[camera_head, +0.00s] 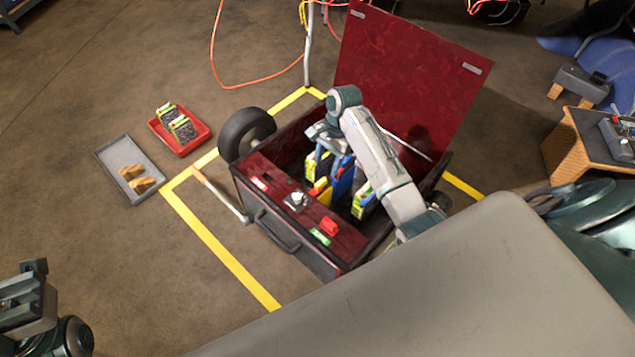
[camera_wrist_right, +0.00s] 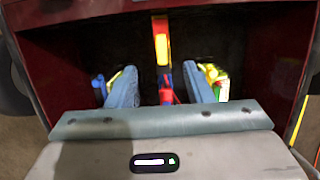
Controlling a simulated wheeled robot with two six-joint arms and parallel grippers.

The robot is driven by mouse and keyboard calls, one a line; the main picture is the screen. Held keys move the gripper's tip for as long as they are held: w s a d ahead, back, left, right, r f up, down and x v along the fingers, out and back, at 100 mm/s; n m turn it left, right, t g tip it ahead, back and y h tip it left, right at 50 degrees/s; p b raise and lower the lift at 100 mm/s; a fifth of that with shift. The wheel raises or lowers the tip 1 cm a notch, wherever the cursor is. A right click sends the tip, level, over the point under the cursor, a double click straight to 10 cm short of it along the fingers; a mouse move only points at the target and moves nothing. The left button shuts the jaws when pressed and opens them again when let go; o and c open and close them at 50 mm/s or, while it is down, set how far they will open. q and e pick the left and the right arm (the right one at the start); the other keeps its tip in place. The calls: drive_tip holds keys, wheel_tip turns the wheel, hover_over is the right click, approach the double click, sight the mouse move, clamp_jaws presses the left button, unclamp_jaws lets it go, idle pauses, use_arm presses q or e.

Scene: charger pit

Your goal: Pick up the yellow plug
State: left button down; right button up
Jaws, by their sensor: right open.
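The yellow plug (camera_head: 320,190) shows in the head view inside the open dark-red box, next to a blue block (camera_head: 343,183). In the right wrist view, a yellow piece (camera_wrist_right: 161,48) with red and blue parts below it lies between and beyond the finger tips. My right gripper (camera_wrist_right: 160,70) is open and points down into the box; in the head view its fingers (camera_head: 330,155) are partly lost among the coloured parts. I cannot tell whether a finger touches the plug. Part of my left arm's end (camera_head: 28,300) shows at the lower left; its jaws are unclear.
The box (camera_head: 300,222) has a raised lid (camera_head: 410,75) behind my right arm and a front panel with switches. Green-yellow blocks (camera_head: 362,202) stand near the plug. A red tray (camera_head: 205,140) and a grey tray (camera_head: 112,155) lie on the floor at left.

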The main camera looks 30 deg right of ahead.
sight(321, 181)
drive_tip(key=b+x, duration=0.1)
drive_tip(key=x, duration=0.2)
drive_tip(key=shift+f, duration=0.1)
drive_tip(key=b+x, duration=0.3)
drive_tip(key=x, duration=0.3)
drive_tip(key=shift+w, duration=0.1)
clamp_jaws()
